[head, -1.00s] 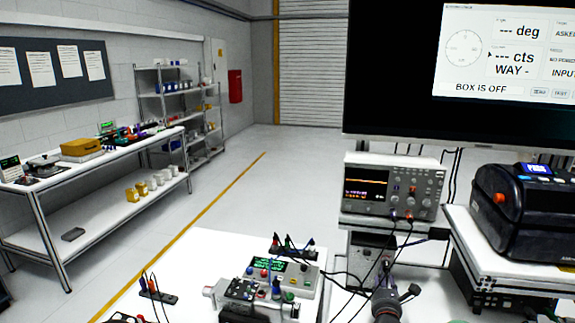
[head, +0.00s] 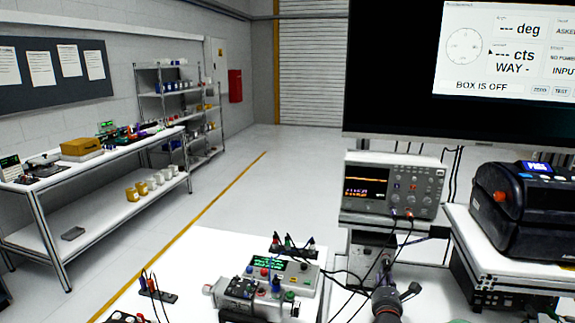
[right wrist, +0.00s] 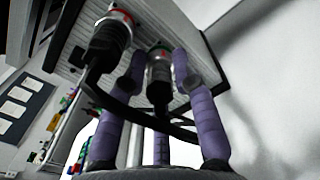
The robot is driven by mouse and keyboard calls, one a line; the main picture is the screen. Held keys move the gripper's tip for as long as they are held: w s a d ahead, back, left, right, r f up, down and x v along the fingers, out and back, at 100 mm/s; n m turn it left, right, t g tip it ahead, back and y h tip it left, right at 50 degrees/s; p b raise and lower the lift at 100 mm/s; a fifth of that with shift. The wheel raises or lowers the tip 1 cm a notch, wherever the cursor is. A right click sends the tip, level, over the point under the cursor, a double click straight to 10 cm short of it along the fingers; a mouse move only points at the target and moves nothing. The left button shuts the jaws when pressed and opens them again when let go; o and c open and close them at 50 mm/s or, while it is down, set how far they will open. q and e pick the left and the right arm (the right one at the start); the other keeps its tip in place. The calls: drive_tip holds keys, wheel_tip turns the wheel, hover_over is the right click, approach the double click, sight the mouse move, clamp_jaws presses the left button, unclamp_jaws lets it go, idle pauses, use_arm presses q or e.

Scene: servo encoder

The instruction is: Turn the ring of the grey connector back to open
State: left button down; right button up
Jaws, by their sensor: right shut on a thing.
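In the right wrist view, the grey connector (right wrist: 158,76) sits on a ribbed grey panel, with a green mark at its base. My right gripper (right wrist: 159,57) has its purple fingers on either side of the connector and is shut on it. A second, similar connector (right wrist: 108,40) with a red ring stands to its left. In the head view my right gripper (head: 386,269) reaches toward the unit under the oscilloscope; its fingertips and the connector are too small to make out there. How far the ring is turned cannot be read. My left gripper is not in view.
Dark cables (right wrist: 130,113) run close to the fingers. The oscilloscope (head: 393,185) is just above, with leads hanging from it. A box with coloured plugs (head: 290,274) and a grey block (head: 243,292) stand on the white table to the left. The monitor (head: 480,117) reads "BOX IS OFF".

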drive_tip(key=shift+f+n+b, duration=0.1)
drive_tip(key=shift+n+b, duration=0.5)
drive_tip(key=shift+n, duration=1.5)
drive_tip(key=shift+n+b, duration=0.85)
drive_tip(key=shift+n, duration=1.05)
drive_tip(key=o, duration=0.6)
drive_tip(key=shift+o, duration=0.2)
drive_tip(key=b+v, duration=0.3)
drive_tip(key=v, duration=0.6)
